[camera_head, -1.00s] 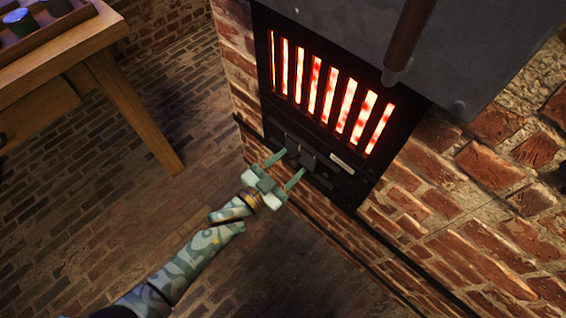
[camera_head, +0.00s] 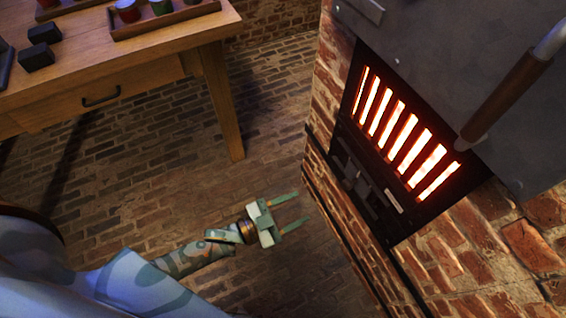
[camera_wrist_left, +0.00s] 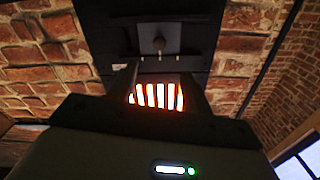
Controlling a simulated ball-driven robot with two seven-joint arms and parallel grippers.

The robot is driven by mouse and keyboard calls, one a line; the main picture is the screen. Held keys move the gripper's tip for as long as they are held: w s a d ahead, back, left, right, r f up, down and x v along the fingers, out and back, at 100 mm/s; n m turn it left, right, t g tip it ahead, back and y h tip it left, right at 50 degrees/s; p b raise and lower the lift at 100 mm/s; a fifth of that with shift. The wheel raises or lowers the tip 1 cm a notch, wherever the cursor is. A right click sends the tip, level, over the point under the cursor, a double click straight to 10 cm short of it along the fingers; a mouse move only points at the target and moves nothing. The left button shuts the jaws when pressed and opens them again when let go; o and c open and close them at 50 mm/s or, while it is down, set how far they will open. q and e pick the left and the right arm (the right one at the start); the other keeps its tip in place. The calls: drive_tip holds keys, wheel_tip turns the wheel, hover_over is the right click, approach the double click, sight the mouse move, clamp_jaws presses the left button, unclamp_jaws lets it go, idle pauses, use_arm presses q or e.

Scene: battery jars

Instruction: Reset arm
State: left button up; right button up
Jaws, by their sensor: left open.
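My left gripper (camera_head: 291,212) is open and empty in the head view, over the brick floor. Its two green fingers point right toward the brick furnace and are apart from it. My left arm (camera_head: 190,260) reaches in from the lower left. In the left wrist view, the two dark fingers (camera_wrist_left: 160,84) stand apart, with the furnace's glowing grate behind them. My right gripper is not in view.
The furnace has a glowing barred grate (camera_head: 405,130) in a black front, with a dark latch block (camera_head: 362,187) below it. A brown-gripped handle (camera_head: 505,100) sticks out at upper right. A wooden table (camera_head: 110,80) at upper left holds a tray with jars and black blocks. The floor between is clear.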

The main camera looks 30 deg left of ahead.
use_arm(q)
drive_tip(key=shift+v, duration=1.05)
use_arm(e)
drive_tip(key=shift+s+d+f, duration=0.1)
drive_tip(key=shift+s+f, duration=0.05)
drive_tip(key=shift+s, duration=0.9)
use_arm(q)
drive_tip(key=s+a+f+n+g+y+p, duration=0.2)
drive_tip(key=s+a+f+g+y+p, duration=0.15)
drive_tip(key=s+p, duration=0.45)
drive_tip(key=s+a+f+n+g+y+p, duration=0.25)
drive_tip(key=s+a+y+p, duration=0.3)
drive_tip(key=s, duration=0.35)
drive_tip(key=s+a+n+g+y+p, duration=0.1)
drive_tip(key=s+g+p, duration=0.6)
drive_tip(key=s, duration=2.1)
drive_tip(key=shift+a+f+n+g+y, duration=0.3)
drive_tip(key=shift+a+f+n+g, duration=0.15)
drive_tip(key=shift+a+g, duration=0.35)
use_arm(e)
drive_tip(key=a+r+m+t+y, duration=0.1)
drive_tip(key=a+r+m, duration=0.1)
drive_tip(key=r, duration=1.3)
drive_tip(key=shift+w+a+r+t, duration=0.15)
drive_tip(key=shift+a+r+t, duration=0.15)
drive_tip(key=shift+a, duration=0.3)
